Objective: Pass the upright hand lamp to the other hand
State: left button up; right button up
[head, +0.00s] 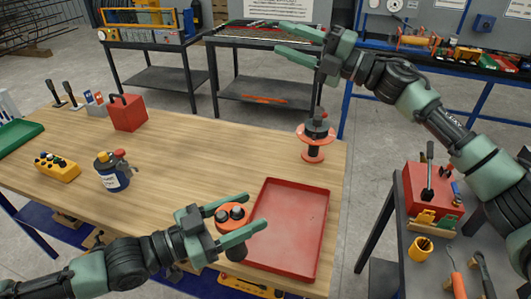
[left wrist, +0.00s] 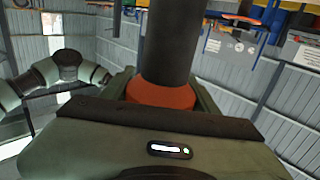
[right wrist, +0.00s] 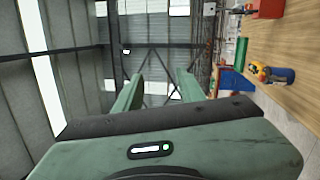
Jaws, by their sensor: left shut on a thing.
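The hand lamp (head: 236,253) is orange and black. It stands upright between the fingers of my left gripper (head: 256,211), which is shut on it near the left edge of the red tray. In the left wrist view the lamp shows as a black cylinder (left wrist: 170,40) with an orange part between the fingers. My right gripper (head: 290,42) is open and empty, high up beyond the far right corner of the table. The right wrist view shows its two fingers (right wrist: 158,90) spread with nothing between them.
The wooden table (head: 200,150) holds a red tray (head: 325,225), an orange spool-like thing (head: 313,150), a blue can (head: 112,177), a yellow control box (head: 57,167) and a red box (head: 128,113). The table's middle is clear. A side bench with a red toolbox (head: 434,188) stands at right.

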pick_arm(q)
jog(key=shift+r, duration=0.1)
pick_arm(e)
jog(key=s+a+n+g, duration=0.6)
jog(key=s+a+n, duration=0.1)
jog(key=s, duration=0.2)
jog(key=n+g+h, duration=0.5)
jog(key=n+h, duration=0.4)
jog(key=n, duration=0.3)
send_over(237, 209)
jog(key=w+d, duration=0.1)
notch_tip(237, 209, down, 7)
jog(key=s+d+f+n+t+h, duration=0.1)
jog(key=d+f+n+t+h, duration=0.1)
jog(key=d+f+h, duration=0.25)
jog(key=x, duration=1.1)
jog(key=shift+a, duration=0.2)
